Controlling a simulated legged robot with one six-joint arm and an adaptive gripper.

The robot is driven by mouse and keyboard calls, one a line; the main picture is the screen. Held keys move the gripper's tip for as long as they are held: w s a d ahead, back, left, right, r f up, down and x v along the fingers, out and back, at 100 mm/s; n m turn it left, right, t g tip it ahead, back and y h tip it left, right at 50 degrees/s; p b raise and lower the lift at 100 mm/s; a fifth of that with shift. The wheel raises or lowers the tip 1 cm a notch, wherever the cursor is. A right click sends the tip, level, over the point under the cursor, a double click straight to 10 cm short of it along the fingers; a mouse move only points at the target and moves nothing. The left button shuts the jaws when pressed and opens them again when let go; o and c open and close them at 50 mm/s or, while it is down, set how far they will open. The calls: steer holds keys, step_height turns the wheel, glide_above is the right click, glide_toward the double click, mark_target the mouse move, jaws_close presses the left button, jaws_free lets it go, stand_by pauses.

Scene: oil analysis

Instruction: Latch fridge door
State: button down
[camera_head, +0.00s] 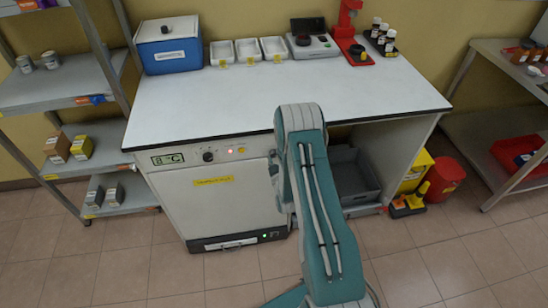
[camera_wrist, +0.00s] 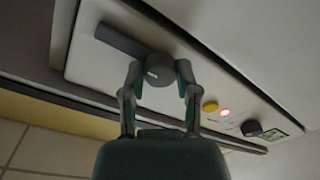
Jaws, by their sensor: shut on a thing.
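The fridge (camera_head: 222,205) stands under the left part of the white bench, and its white door looks flush with the front. In the wrist view, a dark latch lever (camera_wrist: 120,40) with a round hub is mounted on the light control panel (camera_wrist: 88,58). My gripper (camera_wrist: 159,68) is shut on the round hub, one finger on each side. The lever sticks out to the upper left of the hub. In the head view, my arm hides the gripper and the latch.
The panel has a yellow button (camera_wrist: 210,106), a red light (camera_wrist: 225,112), a dark knob (camera_wrist: 252,128) and a display (camera_head: 168,158). A grey crate (camera_head: 352,178) sits right of the fridge under the bench (camera_head: 230,105). A shelf (camera_head: 75,80) stands at left. Floor is clear in front.

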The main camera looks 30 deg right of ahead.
steer(key=shift+w+r+m, duration=0.1)
steer(key=shift+m, duration=0.2)
steer(key=m, duration=0.3)
steer(key=shift+a+m, duration=0.1)
steer(key=shift+m, duration=0.3)
steer(key=m, duration=0.4)
steer(key=shift+m, duration=0.3)
steer(key=m, duration=0.4)
steer(key=shift+m+t, duration=0.3)
steer(key=shift+m, duration=0.1)
steer(key=shift+r+m+h, duration=0.1)
steer(key=shift+m+h, duration=0.3)
steer(key=shift+m, duration=1.8)
steer(key=shift+c, duration=1.8)
jaws_free()
steer(key=shift+d, duration=0.2)
